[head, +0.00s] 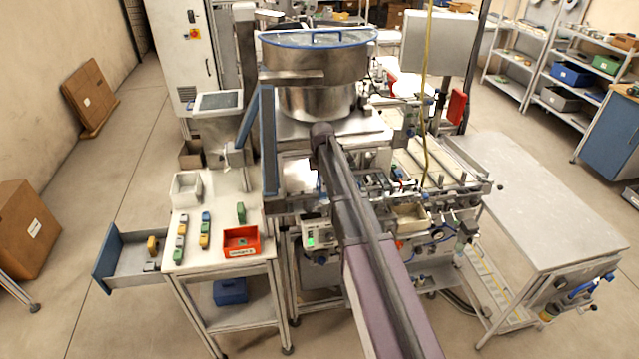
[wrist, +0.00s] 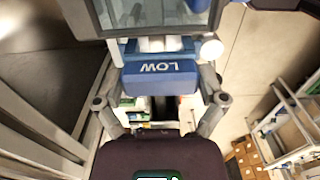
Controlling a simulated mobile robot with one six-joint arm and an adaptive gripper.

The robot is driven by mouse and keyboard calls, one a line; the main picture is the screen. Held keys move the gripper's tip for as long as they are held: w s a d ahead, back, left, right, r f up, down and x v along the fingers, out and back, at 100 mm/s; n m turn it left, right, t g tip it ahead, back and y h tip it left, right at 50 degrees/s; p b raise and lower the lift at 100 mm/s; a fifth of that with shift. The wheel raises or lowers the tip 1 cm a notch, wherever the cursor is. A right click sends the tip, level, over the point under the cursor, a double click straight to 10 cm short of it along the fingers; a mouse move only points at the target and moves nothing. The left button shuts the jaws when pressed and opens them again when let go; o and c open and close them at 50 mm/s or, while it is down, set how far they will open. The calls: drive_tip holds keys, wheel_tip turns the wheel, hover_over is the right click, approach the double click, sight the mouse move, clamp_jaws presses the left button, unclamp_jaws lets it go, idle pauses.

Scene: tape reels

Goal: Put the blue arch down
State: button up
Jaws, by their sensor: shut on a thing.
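The blue arch (wrist: 161,68) shows in the wrist view as a blue block with pale lettering that reads upside down. It sits between the fingertips of my gripper (wrist: 160,76), which is shut on it. The arch's full shape and its underside are hidden from this angle. In the head view my arm runs up the middle toward the machine, and the gripper and arch cannot be made out at its far end.
A white table (head: 215,258) at left holds rows of coloured blocks, a red bin (head: 241,242) and a white open box (head: 186,190). A grey drawer (head: 125,262) sticks out at its left. A touch screen (head: 218,103) stands behind. The grey table (head: 540,200) at right is bare.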

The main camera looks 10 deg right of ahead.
drive_tip(key=shift+f+b, duration=0.55)
drive_tip(key=shift+f, duration=0.05)
drive_tip(key=o, duration=0.8)
drive_tip(key=shift+r, duration=0.2)
wheel_tip(320, 180, up, 8)
drive_tip(key=p, duration=0.8)
drive_tip(key=shift+r+p, duration=0.2)
drive_tip(key=shift+p, duration=0.2)
